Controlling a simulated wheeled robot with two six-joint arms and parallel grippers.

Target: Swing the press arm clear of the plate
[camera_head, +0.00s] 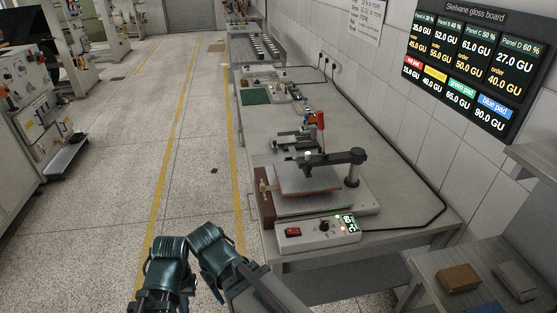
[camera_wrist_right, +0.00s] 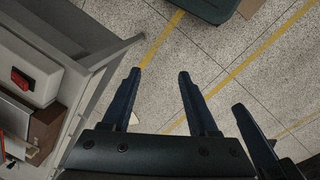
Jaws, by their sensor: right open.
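The press arm (camera_head: 335,159) is a dark bar that runs left from the black post (camera_head: 352,177) and lies over the plate (camera_head: 309,181), in the head view. The plate is grey with a reddish edge, on a pale base. My teal arm parts are low in the head view, left of and well apart from the press; gripper fingers are not clear there. In the right wrist view my right gripper (camera_wrist_right: 158,80) is open and empty above the floor. A third dark finger is at right; whose it is, I cannot tell.
A control box (camera_head: 319,233) with red switch and lit display sits at the bench's front edge; it also shows in the wrist view (camera_wrist_right: 28,72). More devices line the bench (camera_head: 385,196) behind. A side shelf (camera_head: 423,266) holds blocks.

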